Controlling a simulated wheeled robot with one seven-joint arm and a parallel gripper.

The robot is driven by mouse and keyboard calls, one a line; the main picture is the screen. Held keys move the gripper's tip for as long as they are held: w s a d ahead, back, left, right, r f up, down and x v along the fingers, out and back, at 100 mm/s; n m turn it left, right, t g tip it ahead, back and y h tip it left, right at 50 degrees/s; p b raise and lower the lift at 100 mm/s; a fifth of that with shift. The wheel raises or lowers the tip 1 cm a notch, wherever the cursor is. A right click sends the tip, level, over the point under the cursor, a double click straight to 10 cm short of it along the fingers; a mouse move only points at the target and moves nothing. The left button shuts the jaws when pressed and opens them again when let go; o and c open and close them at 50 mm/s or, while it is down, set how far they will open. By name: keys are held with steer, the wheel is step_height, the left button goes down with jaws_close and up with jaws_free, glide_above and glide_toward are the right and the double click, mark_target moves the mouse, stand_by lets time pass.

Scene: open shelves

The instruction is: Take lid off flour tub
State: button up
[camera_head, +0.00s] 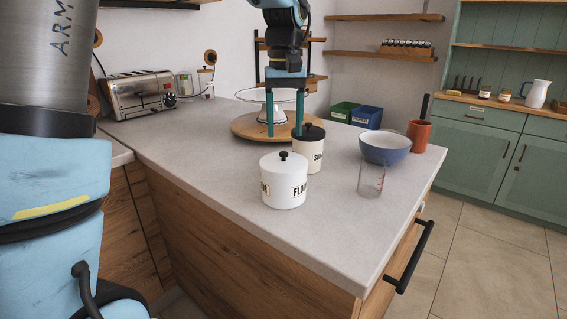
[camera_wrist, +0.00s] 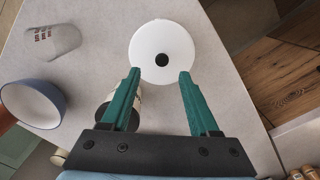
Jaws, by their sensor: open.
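The flour tub (camera_head: 283,190) is a white round canister with a "FLOUR" label, upright on the counter. Its white lid (camera_head: 270,162) is on, with a small black knob (camera_head: 284,155) on top. In the wrist view the lid (camera_wrist: 145,45) shows from above, with its knob (camera_wrist: 162,60) just beyond and between my fingertips. My gripper (camera_head: 284,130) points down with its green fingers apart and empty, above and behind the tub in the head view. In the wrist view my gripper (camera_wrist: 160,73) is open and the lid hides the tub's body.
A cream sugar tub (camera_head: 308,157) with a black lid stands close behind the flour tub. A clear measuring cup (camera_head: 371,181) and a blue bowl (camera_head: 385,149) stand to the right. A wooden board (camera_head: 244,126) with a cake stand lies behind. The counter in front and left is clear.

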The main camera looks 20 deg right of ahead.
mark_target(283, 152)
steer(key=shift+s+a+f+p, duration=0.1)
steer(key=shift+f+p, duration=0.3)
steer(key=shift+f, duration=1)
steer(key=shift+s+a+f+p, duration=0.1)
steer(key=shift+f+p, duration=0.25)
steer(key=shift+f, duration=1)
steer(key=shift+c, duration=0.2)
jaws_close()
